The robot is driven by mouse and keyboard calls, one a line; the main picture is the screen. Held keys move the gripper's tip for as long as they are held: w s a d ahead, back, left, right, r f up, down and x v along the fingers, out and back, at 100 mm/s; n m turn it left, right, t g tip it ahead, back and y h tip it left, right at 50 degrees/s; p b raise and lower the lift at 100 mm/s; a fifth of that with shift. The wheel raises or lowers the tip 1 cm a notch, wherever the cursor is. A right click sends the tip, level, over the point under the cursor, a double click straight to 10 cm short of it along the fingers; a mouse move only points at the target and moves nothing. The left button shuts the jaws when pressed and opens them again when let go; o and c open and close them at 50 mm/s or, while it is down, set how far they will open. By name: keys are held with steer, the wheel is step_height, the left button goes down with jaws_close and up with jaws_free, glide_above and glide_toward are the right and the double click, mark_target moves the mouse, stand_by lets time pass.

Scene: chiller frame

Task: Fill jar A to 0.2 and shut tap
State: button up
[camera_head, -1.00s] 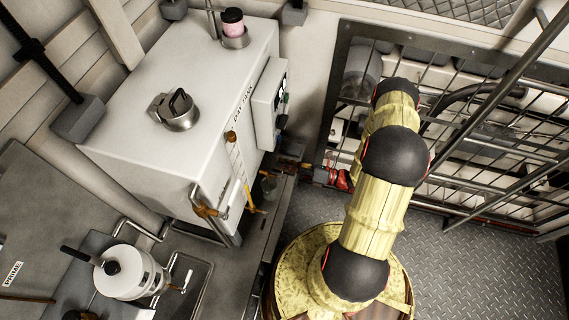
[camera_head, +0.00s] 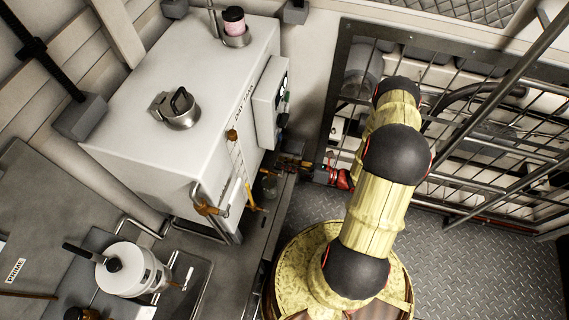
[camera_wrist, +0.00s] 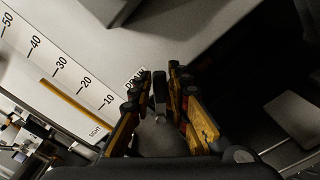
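The white tank (camera_head: 190,85) stands at the left in the head view, with a sight scale and an amber tube on its near face. A small clear vessel (camera_head: 271,186), perhaps jar A, is low beside the tank; its fill level is too small to read. My gripper (camera_head: 288,163) reaches in from the right near the tank's lower corner. In the wrist view my gripper's fingers (camera_wrist: 161,72) are apart, on either side of a dark tap handle (camera_wrist: 160,92) by the word DRAIN. I cannot tell whether they touch it. A pale rounded form below is unclear.
The sight scale (camera_wrist: 70,75) runs down the left in the wrist view. A grey control box (camera_head: 269,103) juts from the tank. A brass-coloured fitting (camera_head: 206,207) and a white pot (camera_head: 132,272) are at lower left. A barred frame (camera_head: 470,130) stands at right.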

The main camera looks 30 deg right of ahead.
steer(key=shift+o, duration=1.2)
steer(key=shift+d, duration=0.1)
steer(key=v, duration=1.2)
steer(key=shift+r, duration=0.1)
stand_by(2.9)
steer(key=shift+p+x, duration=0.5)
steer(key=shift+x, duration=5.55)
steer(key=shift+d+r, duration=0.1)
steer(key=shift+c, duration=0.8)
